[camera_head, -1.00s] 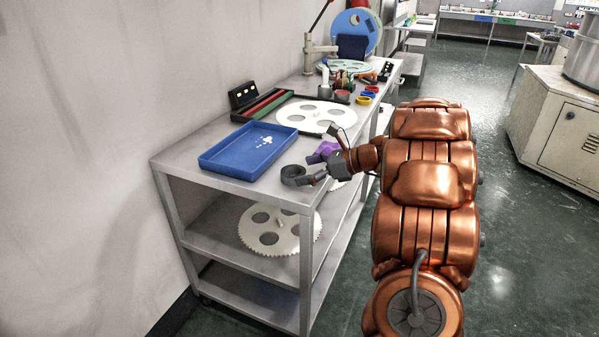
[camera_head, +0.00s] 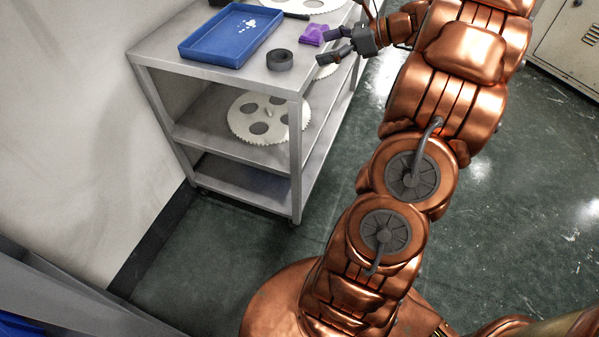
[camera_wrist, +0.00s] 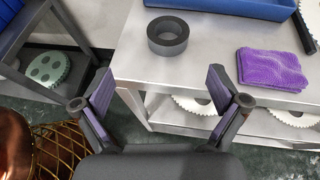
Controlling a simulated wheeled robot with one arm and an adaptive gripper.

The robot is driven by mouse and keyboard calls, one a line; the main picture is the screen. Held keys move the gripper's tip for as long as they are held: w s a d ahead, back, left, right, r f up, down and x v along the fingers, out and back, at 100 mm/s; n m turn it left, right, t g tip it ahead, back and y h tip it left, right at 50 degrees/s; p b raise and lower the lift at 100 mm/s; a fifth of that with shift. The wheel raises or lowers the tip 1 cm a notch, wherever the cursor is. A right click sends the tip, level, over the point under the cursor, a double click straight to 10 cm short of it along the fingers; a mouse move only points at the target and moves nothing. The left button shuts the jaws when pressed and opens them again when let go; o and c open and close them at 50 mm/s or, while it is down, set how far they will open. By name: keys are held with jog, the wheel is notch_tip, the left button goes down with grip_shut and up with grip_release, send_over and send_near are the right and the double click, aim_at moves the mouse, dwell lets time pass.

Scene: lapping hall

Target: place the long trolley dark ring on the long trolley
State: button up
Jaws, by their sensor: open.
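The dark ring (camera_head: 279,60) lies flat on the top of the long trolley (camera_head: 160,56), close to its front edge and beside the blue tray. In the wrist view the dark ring (camera_wrist: 168,36) shows whole, with its hole, resting on the bare metal top (camera_wrist: 205,65). My gripper (camera_head: 327,46) is just off the trolley's edge, to the right of the ring and apart from it. In the wrist view my gripper (camera_wrist: 160,90) has its two fingers spread wide, with nothing between them; the ring is ahead of them.
A blue tray (camera_head: 232,35) lies left of the ring, and a folded purple cloth (camera_head: 313,35) lies right of it. A white toothed disc (camera_head: 240,120) is on the trolley's middle shelf. Another rack with a greenish disc (camera_wrist: 48,69) stands at left in the wrist view.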

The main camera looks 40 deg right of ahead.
jog(key=a+n, duration=0.1)
jog(key=a, duration=0.1)
jog(key=a+n+g, duration=0.1)
jog(key=a, duration=0.2)
jog(key=a+n+g, duration=0.1)
jog(key=a, duration=0.2)
jog(key=shift+w+f+y, duration=0.1)
jog(key=shift+f+y, duration=0.3)
jog(key=s+a+f+n+g, duration=0.1)
jog(key=s+a+n+g, duration=0.15)
jog(key=a, duration=0.35)
jog(key=s+a+f+n+g+h, duration=0.1)
jog(key=s+a+n+g, duration=0.15)
jog(key=a, duration=0.35)
jog(key=s+a+f+n+g, duration=0.1)
jog(key=s+a+n+g, duration=0.1)
jog(key=s+a+n, duration=0.3)
jog(key=s+a+f+n+g+h, duration=0.2)
jog(key=s+n+h, duration=0.2)
jog(key=s+n, duration=0.3)
jog(key=s+a+f+n+g+h, duration=0.1)
jog(key=s+a+f+n+h, duration=0.2)
jog(key=s+n, duration=0.4)
jog(key=s+h, duration=0.1)
jog(key=s, duration=0.3)
jog(key=shift+s+a+n+g, duration=0.15)
jog(key=shift+s+n+g, duration=0.2)
jog(key=shift+n+g, duration=0.05)
